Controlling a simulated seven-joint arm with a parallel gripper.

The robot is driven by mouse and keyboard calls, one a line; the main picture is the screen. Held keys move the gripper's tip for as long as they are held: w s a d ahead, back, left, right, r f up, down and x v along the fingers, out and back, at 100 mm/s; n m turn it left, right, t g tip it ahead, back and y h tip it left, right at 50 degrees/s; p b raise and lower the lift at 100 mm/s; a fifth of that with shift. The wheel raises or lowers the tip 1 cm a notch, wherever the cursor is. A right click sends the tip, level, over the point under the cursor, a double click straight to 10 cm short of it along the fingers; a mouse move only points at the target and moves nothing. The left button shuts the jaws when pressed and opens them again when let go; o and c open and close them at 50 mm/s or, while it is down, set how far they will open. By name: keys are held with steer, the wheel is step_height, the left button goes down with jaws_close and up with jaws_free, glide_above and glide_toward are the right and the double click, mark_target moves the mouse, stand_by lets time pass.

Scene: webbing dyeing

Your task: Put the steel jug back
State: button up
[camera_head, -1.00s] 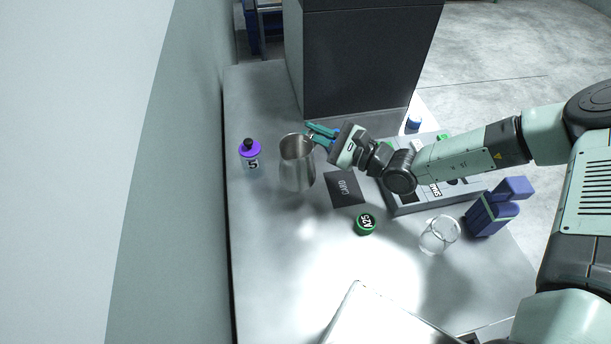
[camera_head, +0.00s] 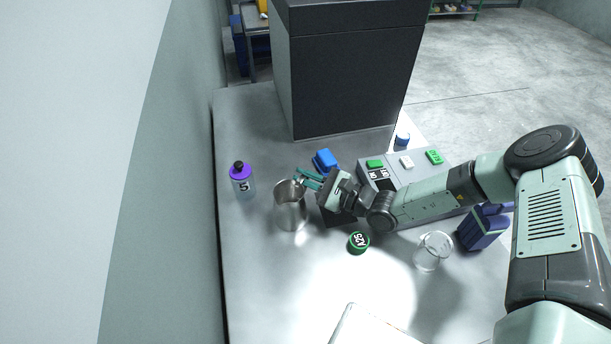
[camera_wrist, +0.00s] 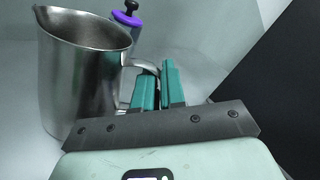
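The steel jug (camera_head: 290,208) is upright at the left part of the table, its open mouth up and its handle toward my gripper. In the wrist view the jug (camera_wrist: 80,75) fills the left side. My gripper (camera_head: 308,180) is at the handle side of the jug; in the wrist view its two green fingers (camera_wrist: 158,88) are close together with the handle (camera_wrist: 148,66) between them. Part of the handle is hidden by the fingers. I cannot tell whether the jug's base touches the table.
A purple-capped bottle marked 5 (camera_head: 242,182) stands left of the jug. A dark card (camera_head: 336,218), green round tin (camera_head: 358,242), glass beaker (camera_head: 433,251) and blue block (camera_head: 326,161) are nearby. A large dark box (camera_head: 350,80) stands behind. The front-left table (camera_head: 265,295) is clear.

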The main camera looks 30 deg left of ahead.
steer(key=o, duration=0.5)
steer(key=shift+c, duration=0.2)
steer(key=shift+d+r, duration=0.15)
steer(key=shift+w+d, duration=0.1)
steer(key=shift+d, duration=1.15)
step_height(320, 180, up, 7)
steer(key=shift+d, duration=0.1)
